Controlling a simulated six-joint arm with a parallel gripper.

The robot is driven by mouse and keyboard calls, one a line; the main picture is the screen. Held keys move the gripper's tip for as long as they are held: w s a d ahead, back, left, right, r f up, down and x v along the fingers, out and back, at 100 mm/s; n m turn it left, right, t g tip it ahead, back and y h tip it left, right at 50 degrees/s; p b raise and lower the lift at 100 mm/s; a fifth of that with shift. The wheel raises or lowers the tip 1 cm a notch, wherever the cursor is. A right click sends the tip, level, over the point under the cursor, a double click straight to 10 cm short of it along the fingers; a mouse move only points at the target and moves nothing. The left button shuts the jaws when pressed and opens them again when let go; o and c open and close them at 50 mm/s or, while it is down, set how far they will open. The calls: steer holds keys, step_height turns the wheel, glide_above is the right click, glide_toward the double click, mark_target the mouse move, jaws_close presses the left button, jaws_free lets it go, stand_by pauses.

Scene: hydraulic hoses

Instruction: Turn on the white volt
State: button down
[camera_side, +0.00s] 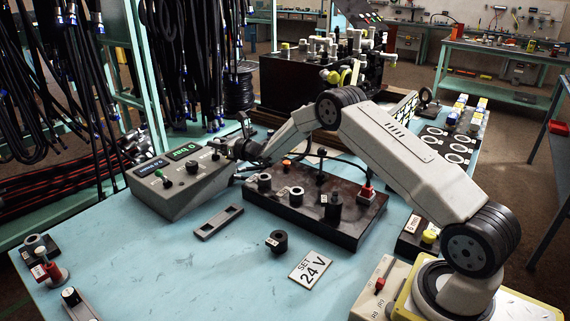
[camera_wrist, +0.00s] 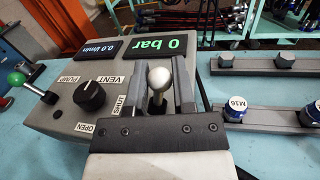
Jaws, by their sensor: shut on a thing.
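A grey control box (camera_side: 178,190) stands at the left of the bench, and it fills the left of the wrist view (camera_wrist: 62,118). A white ball-topped lever (camera_wrist: 159,78) rises from its right part. My gripper (camera_wrist: 162,92) is shut on this lever, with one finger on each side; it also shows at the box's right end in the side view (camera_side: 238,150). The lever's foot is mostly hidden by the gripper. A black knob (camera_wrist: 90,95) and a green-balled lever (camera_wrist: 18,80) are to its left. The displays read 0 bar (camera_wrist: 170,44) and 0.0 l/min (camera_wrist: 103,48).
A dark block with several fittings (camera_side: 345,237) is right of the box. A grey slotted bar (camera_side: 217,222), a black ring (camera_side: 276,242) and a "SET 24 V" card (camera_side: 310,270) lie in front. Hoses (camera_side: 195,60) hang behind.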

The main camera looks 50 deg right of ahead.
steer(key=shift+d+f+m, duration=0.1)
steer(key=shift+d+m, duration=0.2)
steer(key=shift+m, duration=0.5)
steer(key=shift+c, duration=2.4)
jaws_free()
steer(key=s+d, duration=0.1)
steer(key=s, duration=0.6)
steer(key=shift+s+d, duration=0.25)
steer(key=shift+s, duration=0.05)
steer(key=shift+f, duration=0.1)
